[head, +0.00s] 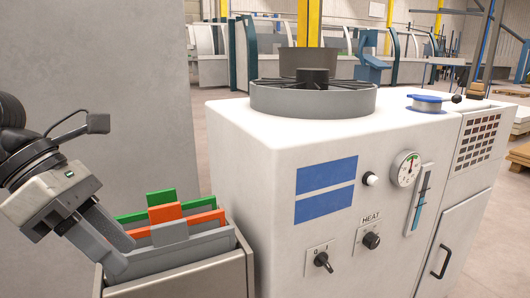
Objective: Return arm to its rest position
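My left arm comes in from the left edge. My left gripper (121,254) points down and to the right, with its fingertips over the left end of an open grey bin (185,281). The two grey fingers show close together. I cannot tell whether there is a gap between them, and I see nothing held. The bin holds upright flat panels in green (146,204), orange (165,213) and grey (170,234). Whether the fingertips touch the bin or a panel is unclear. My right gripper is not in view.
A white machine cabinet (250,190) with a dial gauge (406,168), knobs and a round grey top ring (313,98) stands right beside the bin. A plain grey wall or column (120,70) rises behind my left arm. Larger machines stand far back.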

